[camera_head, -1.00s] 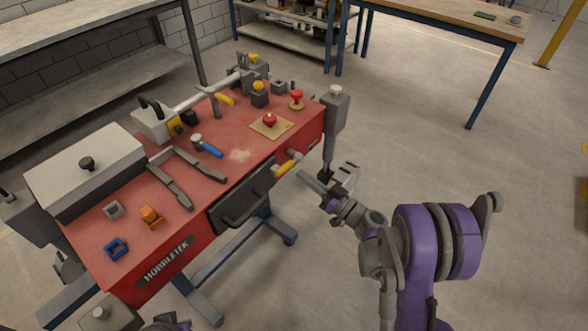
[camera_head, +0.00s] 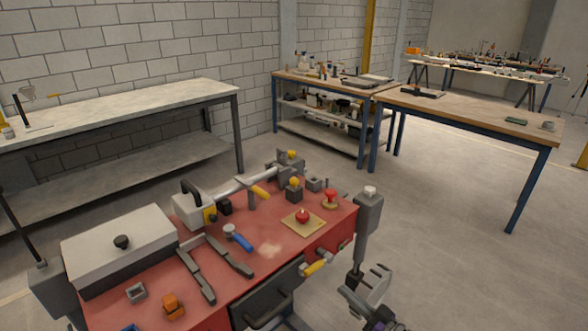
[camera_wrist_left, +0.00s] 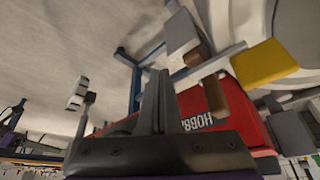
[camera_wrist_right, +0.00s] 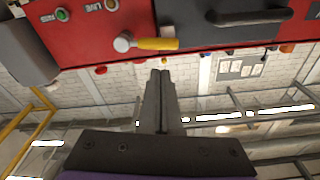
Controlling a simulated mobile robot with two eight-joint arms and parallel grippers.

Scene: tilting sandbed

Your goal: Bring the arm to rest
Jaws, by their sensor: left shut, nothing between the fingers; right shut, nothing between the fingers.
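My right gripper (camera_head: 378,287) is at the bottom of the head view, just right of the red workbench's (camera_head: 225,300) front right corner, apart from it. In the right wrist view its two fingers (camera_wrist_right: 160,78) are together and empty, with the red bench front (camera_wrist_right: 90,30) and a yellow-handled lever (camera_wrist_right: 155,44) at the top of the picture. My left gripper is outside the head view. In the left wrist view its fingers (camera_wrist_left: 158,80) are together with nothing between them, and the red bench side with lettering (camera_wrist_left: 225,105) is beyond them.
The bench carries a grey lidded box (camera_head: 120,245), a blue-handled hammer (camera_head: 238,238), a red knob on a plate (camera_head: 302,216) and several blocks. A yellow handle (camera_head: 316,264) sticks out of its front. Open floor (camera_head: 450,240) lies to the right, before a wooden table (camera_head: 470,115).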

